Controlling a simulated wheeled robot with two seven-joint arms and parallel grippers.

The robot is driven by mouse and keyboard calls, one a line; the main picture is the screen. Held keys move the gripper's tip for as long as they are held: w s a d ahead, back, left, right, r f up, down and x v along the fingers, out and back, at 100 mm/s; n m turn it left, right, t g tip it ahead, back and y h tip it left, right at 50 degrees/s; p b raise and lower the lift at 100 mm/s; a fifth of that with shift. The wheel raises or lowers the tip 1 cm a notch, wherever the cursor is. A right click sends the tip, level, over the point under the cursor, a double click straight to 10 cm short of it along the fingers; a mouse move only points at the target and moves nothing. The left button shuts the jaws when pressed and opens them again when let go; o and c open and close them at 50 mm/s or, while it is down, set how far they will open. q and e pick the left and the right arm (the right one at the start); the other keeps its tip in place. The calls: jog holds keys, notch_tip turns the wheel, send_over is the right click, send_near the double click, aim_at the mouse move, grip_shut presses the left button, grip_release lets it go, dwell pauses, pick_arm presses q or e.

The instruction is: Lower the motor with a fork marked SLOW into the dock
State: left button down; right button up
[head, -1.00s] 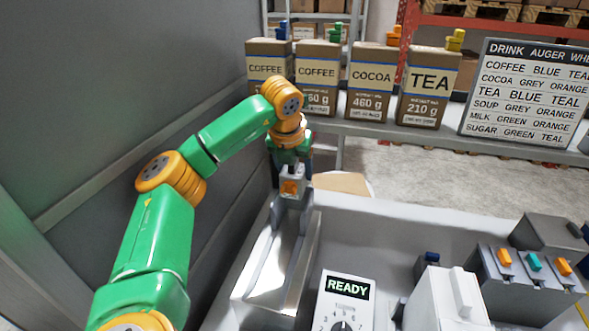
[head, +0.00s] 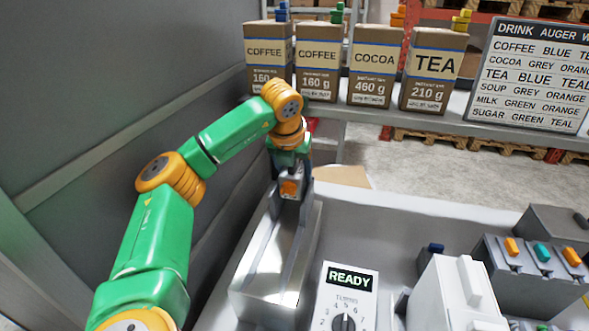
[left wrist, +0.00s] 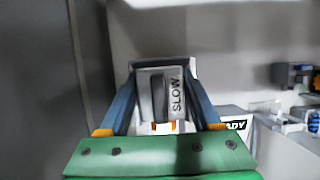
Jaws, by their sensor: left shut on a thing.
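My left gripper (head: 291,166) is shut on the motor (head: 291,184), a grey block with an orange part low on its face. In the left wrist view the motor (left wrist: 158,93) sits upright between the blue-grey fingers, with SLOW written along its right side. In the head view it is at the far end of a shiny metal trough (head: 270,270). I cannot tell whether it touches anything below. The dock is not clearly seen; the motor and gripper cover that spot. The right gripper is not in view.
A white dial box (head: 345,300) reading READY stands right of the trough. A white unit (head: 450,290) and a grey block with coloured tabs (head: 530,275) are farther right. Labelled bags (head: 435,70) and a drink chart (head: 535,75) stand behind. A grey wall (head: 110,100) is close on the left.

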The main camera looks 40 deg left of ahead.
pick_arm(q)
jog(key=shift+r, duration=0.1)
dwell(0.3)
grip_release()
jog(key=b+v, duration=0.1)
jog(key=v, duration=0.6)
jog(key=shift+s+d, duration=0.15)
